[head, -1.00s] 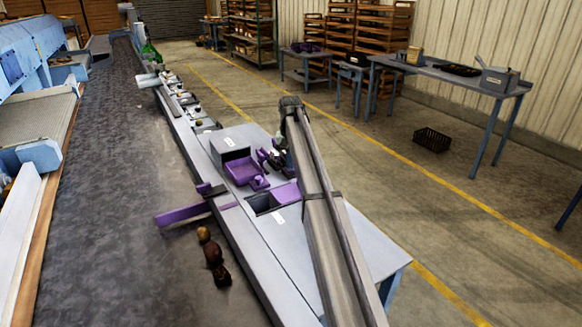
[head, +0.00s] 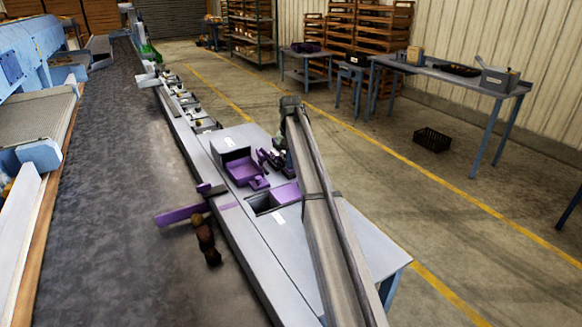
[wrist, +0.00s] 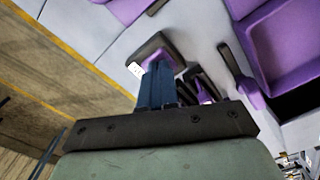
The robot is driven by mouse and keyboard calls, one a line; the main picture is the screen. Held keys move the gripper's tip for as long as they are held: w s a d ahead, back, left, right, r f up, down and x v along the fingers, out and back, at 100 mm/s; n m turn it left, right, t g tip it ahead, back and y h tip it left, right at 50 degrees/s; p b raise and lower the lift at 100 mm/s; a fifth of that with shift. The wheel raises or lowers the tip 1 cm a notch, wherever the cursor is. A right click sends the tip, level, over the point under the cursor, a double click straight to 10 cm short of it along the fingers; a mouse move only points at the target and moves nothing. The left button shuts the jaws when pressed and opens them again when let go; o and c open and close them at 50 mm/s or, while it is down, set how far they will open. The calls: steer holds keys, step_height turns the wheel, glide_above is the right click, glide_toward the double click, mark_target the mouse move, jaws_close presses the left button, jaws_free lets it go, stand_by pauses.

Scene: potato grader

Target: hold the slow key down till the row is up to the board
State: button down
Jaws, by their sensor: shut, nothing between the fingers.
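The row of several brown potatoes (head: 206,238) lies on the dark belt (head: 110,190). Its front end is at the near side of the purple board (head: 182,214), and looks to be touching it. My gripper's blue fingers (wrist: 158,80) are shut and empty. Their tips are at a dark key-like block with a purple part and a small white label (wrist: 152,50); they cover part of it. I cannot tell how far it is pressed, or read the label. In the head view the gripper is mostly hidden by my arm.
A purple tray (head: 243,171) and an open bin (head: 262,201) sit on the grey bench beside the belt. Dark levers (wrist: 232,72) stand close to my fingers in the wrist view. A black crate (head: 432,139) is on the floor.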

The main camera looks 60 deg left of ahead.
steer(key=shift+r, duration=0.1)
step_height(320, 180, up, 7)
steer(key=shift+f, duration=0.1)
stand_by(0.4)
stand_by(0.3)
